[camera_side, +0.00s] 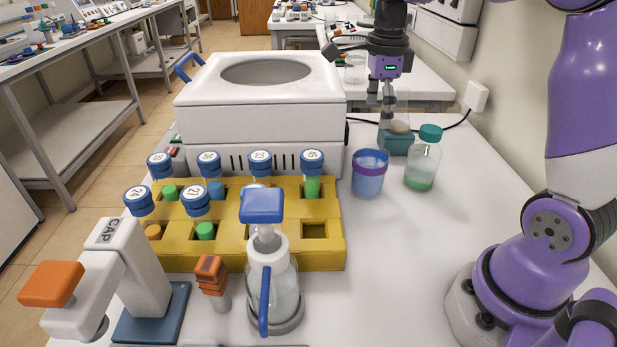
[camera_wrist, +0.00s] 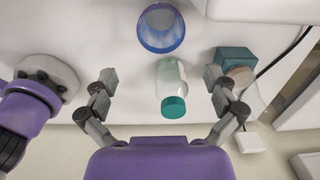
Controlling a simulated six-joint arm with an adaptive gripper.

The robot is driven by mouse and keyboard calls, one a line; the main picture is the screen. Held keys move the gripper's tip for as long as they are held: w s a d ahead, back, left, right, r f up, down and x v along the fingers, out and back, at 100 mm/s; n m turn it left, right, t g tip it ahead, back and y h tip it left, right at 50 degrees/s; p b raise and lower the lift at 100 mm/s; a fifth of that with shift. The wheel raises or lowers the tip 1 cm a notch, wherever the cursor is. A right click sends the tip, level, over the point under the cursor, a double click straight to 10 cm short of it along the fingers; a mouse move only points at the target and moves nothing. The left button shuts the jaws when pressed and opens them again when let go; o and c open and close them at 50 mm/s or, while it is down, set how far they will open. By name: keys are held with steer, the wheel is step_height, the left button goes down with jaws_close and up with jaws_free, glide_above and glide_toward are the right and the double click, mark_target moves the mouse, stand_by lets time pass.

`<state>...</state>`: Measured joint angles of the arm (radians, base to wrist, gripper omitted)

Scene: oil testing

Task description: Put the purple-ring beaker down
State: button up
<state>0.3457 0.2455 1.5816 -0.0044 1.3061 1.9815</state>
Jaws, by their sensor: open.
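The purple-ring beaker (camera_side: 369,174) stands upright on the white bench, in front of the white machine's right side. It has a purple band at its rim and looks blue. In the wrist view the beaker (camera_wrist: 161,28) is at the top middle, beyond the fingertips and apart from them. My gripper (camera_side: 388,100) is open and empty, behind the beaker and above the teal block. In the wrist view its two fingers (camera_wrist: 160,79) are spread wide, with nothing held between them.
A teal-capped bottle (camera_side: 423,160) with green liquid stands right of the beaker. A teal block (camera_side: 396,140) with a glass vessel is behind. A yellow rack (camera_side: 330,258) with numbered caps is left. A pump bottle (camera_side: 285,290) stands in front.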

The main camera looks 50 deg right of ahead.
steer(key=s+a+n+t, duration=0.2)
steer(key=s+a+n, duration=0.3)
steer(key=n, duration=0.8)
steer(key=s+a+r+n+t, duration=0.1)
steer(key=s+a+n+t, duration=0.2)
steer(key=n, duration=1)
steer(key=s+a, duration=0.2)
steer(key=a, duration=0.1)
steer(key=shift+s+n+t, duration=0.3)
steer(key=shift+s, duration=0.05)
